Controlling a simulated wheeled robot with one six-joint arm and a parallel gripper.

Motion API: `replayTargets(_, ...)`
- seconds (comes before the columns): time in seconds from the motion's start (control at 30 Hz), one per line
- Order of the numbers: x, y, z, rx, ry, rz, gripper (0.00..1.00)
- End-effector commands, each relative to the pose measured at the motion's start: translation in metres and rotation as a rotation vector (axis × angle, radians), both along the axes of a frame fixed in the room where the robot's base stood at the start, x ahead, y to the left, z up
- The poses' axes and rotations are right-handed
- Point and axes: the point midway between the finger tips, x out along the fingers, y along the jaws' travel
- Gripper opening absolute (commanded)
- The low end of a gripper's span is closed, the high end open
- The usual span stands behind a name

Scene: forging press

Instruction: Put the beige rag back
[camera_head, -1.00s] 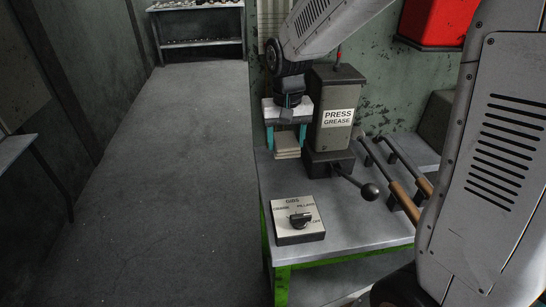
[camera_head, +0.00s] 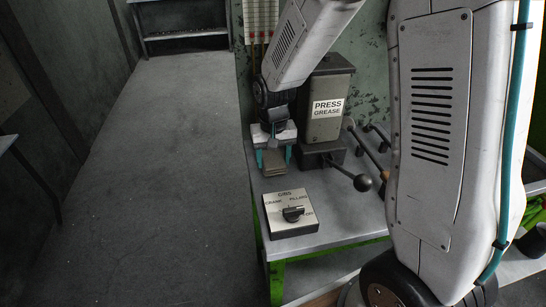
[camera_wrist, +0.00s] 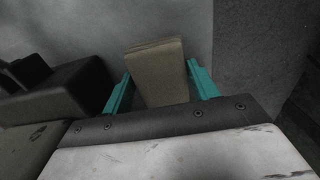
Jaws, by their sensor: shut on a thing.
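The beige rag (camera_head: 274,164) is a folded, layered pad between the teal fingers of my gripper (camera_head: 273,154). My gripper is shut on it, at the far left part of the bench, left of the grease box. In the wrist view the rag (camera_wrist: 157,78) sticks out beyond the dark palm bar, between the two fingers (camera_wrist: 160,92). Its near end is hidden by the palm bar. I cannot tell how high it is above the bench top.
The grey PRESS GREASE box (camera_head: 327,100) with a ball-ended lever (camera_head: 361,182) stands right of my gripper. A switch box (camera_head: 290,213) sits nearer on the green-framed bench (camera_head: 336,236). Wooden-handled tools (camera_head: 372,150) lie behind. Open floor (camera_head: 150,180) is left.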

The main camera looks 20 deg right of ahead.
Motion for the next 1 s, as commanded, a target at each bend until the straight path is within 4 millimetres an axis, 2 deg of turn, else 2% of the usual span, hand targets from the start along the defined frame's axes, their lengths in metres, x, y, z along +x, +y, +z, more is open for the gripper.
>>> replayTargets(0.23,0.000,0.000,-0.003,0.000,0.000,0.001,0.38)
replayTargets(0.27,0.000,0.000,-0.003,0.000,0.000,0.001,0.68)
replayTargets(0.3,0.000,0.000,-0.003,0.000,0.000,0.001,0.79)
replayTargets(0.33,0.000,0.000,-0.003,0.000,0.000,0.001,0.81)
replayTargets(0.67,0.000,0.000,0.001,0.000,-0.001,0.001,0.81)
replayTargets(0.77,0.001,0.001,0.013,0.000,-0.003,0.001,0.81)
replayTargets(1.0,0.001,0.001,0.064,0.001,-0.006,0.001,0.81)
